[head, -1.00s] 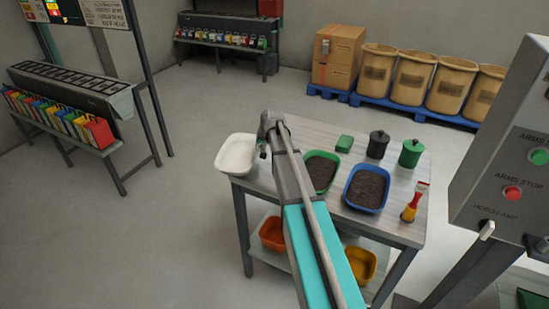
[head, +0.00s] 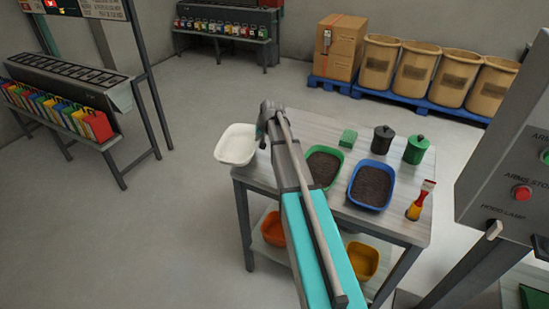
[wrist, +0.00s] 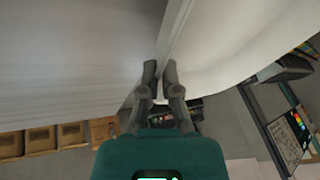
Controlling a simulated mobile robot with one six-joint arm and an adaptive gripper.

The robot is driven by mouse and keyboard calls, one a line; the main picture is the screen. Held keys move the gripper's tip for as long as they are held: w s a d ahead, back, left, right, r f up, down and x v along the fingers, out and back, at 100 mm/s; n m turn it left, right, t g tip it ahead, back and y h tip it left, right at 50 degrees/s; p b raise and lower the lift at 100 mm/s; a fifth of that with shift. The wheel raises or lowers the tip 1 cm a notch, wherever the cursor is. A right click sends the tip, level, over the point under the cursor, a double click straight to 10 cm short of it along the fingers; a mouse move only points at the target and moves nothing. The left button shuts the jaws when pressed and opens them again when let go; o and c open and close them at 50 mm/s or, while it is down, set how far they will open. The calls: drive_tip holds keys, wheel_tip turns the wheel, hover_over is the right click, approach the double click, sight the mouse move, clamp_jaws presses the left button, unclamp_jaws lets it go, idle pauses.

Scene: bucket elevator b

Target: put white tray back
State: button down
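The white tray (head: 238,144) is at the left end of the work table, reaching past the table's left edge. It looks empty. I cannot tell whether it rests on the table or hangs just above it. My gripper (wrist: 161,68) is at the tray's right side; in the head view my arm partly hides it. In the wrist view the fingertips are close together with the pale edge of the white tray (wrist: 215,60) between them, so they look shut on its rim.
On the table (head: 310,123) stand a green tray (head: 325,168) and a blue tray (head: 371,187) of dark soil, a green block (head: 348,137), a black canister (head: 382,139), a green canister (head: 415,150) and a brush (head: 420,201). A control box (head: 505,165) stands at right. Floor left of the table is clear.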

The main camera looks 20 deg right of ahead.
drive_tip(key=s+d+r+m+p, duration=0.1)
drive_tip(key=s+d+r+p, duration=0.1)
drive_tip(key=s, duration=0.5)
drive_tip(key=s+d+r+m+h+p, duration=0.1)
drive_tip(key=s+d+r+p, duration=0.2)
drive_tip(key=s+d, duration=0.2)
drive_tip(key=s+d+r+p, duration=0.3)
drive_tip(key=s, duration=0.6)
drive_tip(key=shift+s+d+r+m, duration=0.35)
drive_tip(key=shift+s+m, duration=0.05)
drive_tip(key=shift+w, duration=0.1)
drive_tip(key=w+f+b, duration=0.2)
drive_tip(key=w, duration=0.2)
drive_tip(key=w+f+b, duration=0.3)
drive_tip(key=w, duration=0.1)
drive_tip(key=w+d+f+b, duration=0.1)
drive_tip(key=w+f+b, duration=0.1)
drive_tip(key=w+f, duration=0.1)
drive_tip(key=shift+w, duration=0.45)
drive_tip(key=shift+w+f+b, duration=0.55)
drive_tip(key=shift+b, duration=0.2)
